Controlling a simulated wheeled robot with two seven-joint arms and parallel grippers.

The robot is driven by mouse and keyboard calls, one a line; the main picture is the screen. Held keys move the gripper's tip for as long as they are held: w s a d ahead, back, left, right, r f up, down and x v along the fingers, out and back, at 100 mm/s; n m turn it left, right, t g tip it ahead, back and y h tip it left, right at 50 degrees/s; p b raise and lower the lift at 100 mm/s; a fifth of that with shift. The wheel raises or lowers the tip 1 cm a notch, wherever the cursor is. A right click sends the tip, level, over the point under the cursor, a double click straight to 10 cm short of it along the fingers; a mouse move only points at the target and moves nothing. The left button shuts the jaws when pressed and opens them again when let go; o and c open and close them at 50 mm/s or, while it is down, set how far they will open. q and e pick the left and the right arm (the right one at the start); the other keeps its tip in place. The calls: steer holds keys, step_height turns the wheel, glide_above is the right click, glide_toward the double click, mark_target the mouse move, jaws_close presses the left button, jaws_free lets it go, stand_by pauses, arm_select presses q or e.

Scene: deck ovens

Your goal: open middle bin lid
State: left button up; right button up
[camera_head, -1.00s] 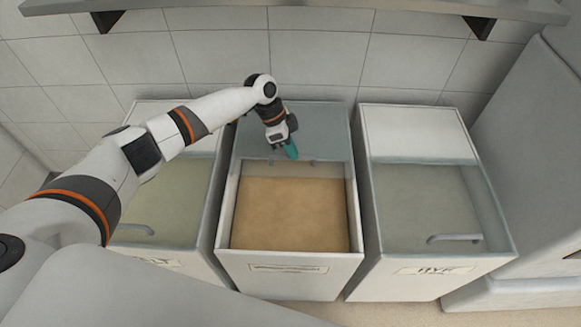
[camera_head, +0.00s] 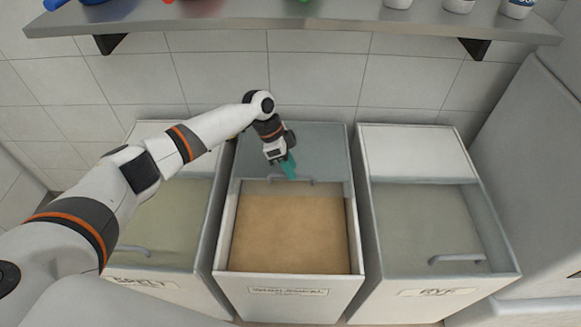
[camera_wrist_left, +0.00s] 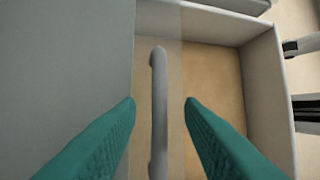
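The middle bin (camera_head: 228,245) has its grey lid (camera_head: 312,142) back over the rear part, and its front is uncovered, showing tan contents (camera_head: 290,232). The lid's bar handle (camera_head: 305,181) lies near the lid's front edge. My left gripper (camera_head: 288,170), with teal fingers, is at this handle. In the left wrist view, the left gripper (camera_wrist_left: 160,103) is open, with one finger on each side of the grey handle (camera_wrist_left: 158,75). Gaps show between the handle and both fingers. My right gripper is not seen.
Bins with closed, translucent-fronted lids stand on the left (camera_head: 170,225) and right (camera_head: 425,220), close beside the middle one. A metal shelf (camera_head: 300,38) with bottles and tubs runs above along the tiled wall.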

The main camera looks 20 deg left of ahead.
arm_select(q)
steer(key=v, duration=1.1)
